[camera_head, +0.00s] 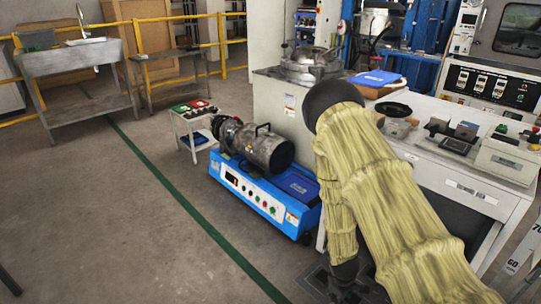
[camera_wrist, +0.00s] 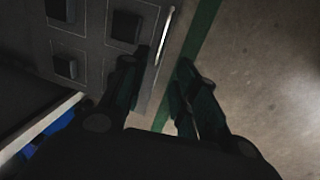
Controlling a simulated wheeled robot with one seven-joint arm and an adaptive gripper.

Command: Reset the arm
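My arm, in a yellowish fabric sleeve, rises from the lower right of the head view. It bends at a dark joint near the white bench and hangs down in front of it. Its dark lower end shows at the bottom middle of the head view, where the fingers cannot be made out. In the wrist view my gripper (camera_wrist: 162,58) has its two dark fingers apart. Nothing shows between them except a dark grey surface, a pale strip and the floor. The gripper points down and holds nothing visible.
A blue-based machine (camera_head: 248,190) with a dark cylinder stands left of my arm. A white bench (camera_head: 455,178) with several instruments stands behind and to the right. A small white stand (camera_head: 193,127) and a metal sink (camera_head: 82,60) are farther left. The left floor (camera_head: 85,215) is clear.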

